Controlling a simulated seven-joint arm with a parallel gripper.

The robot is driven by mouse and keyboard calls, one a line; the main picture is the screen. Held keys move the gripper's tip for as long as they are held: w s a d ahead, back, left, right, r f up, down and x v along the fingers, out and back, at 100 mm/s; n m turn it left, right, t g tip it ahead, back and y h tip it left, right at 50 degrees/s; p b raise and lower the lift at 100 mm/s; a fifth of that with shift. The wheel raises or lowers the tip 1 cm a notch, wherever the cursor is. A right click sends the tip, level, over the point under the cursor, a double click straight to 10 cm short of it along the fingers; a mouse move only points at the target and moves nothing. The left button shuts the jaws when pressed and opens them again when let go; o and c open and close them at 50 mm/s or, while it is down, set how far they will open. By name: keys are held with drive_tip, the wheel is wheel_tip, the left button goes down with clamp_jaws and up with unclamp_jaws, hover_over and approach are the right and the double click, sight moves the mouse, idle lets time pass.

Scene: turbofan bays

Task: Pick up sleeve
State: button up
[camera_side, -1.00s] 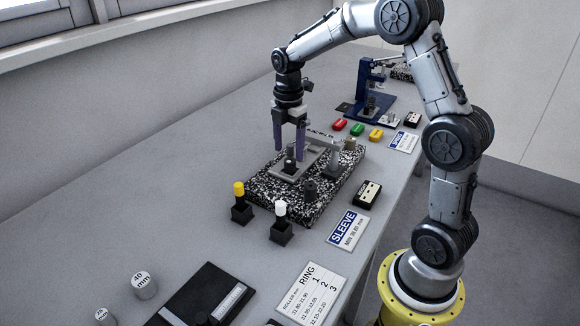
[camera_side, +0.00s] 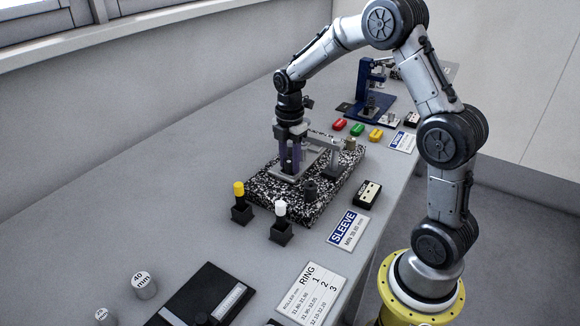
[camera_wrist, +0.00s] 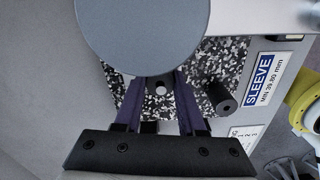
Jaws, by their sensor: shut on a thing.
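My gripper (camera_side: 290,168) is low over the speckled block, with its purple fingers pointing down at the grey fixture plate (camera_side: 311,166). The fingers are close together and shut on a small dark upright piece, which appears to be the sleeve. In the wrist view the gripper (camera_wrist: 158,88) has this dark piece with a pale centre between its fingertips. The fingers hide most of it, and I cannot tell whether it is clear of the plate. A large grey disc (camera_wrist: 142,35) covers the upper part of the wrist view.
The speckled block (camera_side: 262,192) also carries a dark cylinder (camera_side: 310,190) and a grey post with an arm (camera_side: 335,155). Yellow-topped (camera_side: 240,200) and white-topped (camera_side: 280,220) pieces stand in front. A SLEEVE card (camera_side: 347,230) lies right. The left bench is mostly clear.

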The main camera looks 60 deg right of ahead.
clamp_jaws()
drive_tip(key=shift+r, duration=0.15)
